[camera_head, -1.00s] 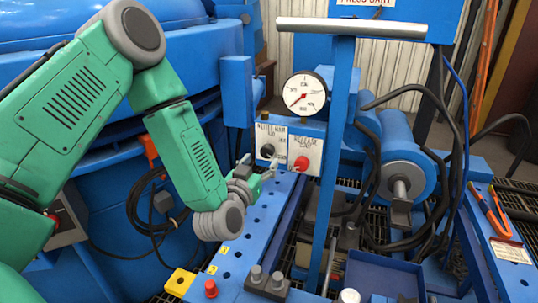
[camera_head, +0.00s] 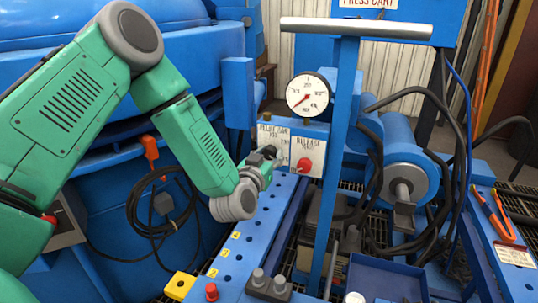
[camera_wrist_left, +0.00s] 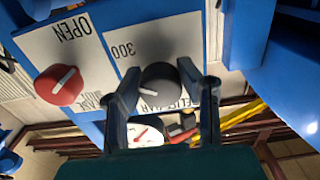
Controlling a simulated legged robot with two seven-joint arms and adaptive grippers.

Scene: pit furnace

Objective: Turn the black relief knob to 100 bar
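The black relief knob (camera_wrist_left: 160,85) sits on a white label plate of the panel. It has a light pointer mark. My left gripper (camera_wrist_left: 160,72) has one fingertip on each side of this knob in the left wrist view, with little or no gap. I cannot tell whether they press on it. In the head view my left gripper (camera_head: 271,157) is at the panel and largely hides the knob. The pressure gauge (camera_head: 308,94) above has a white face and a red needle pointing lower left. My right gripper is not in view.
A red release knob (camera_head: 304,165) is beside the black one; it also shows in the left wrist view (camera_wrist_left: 58,85). A blue post with a metal T-handle (camera_head: 355,28) stands just right of the panel. A perforated blue rail (camera_head: 245,237) runs below.

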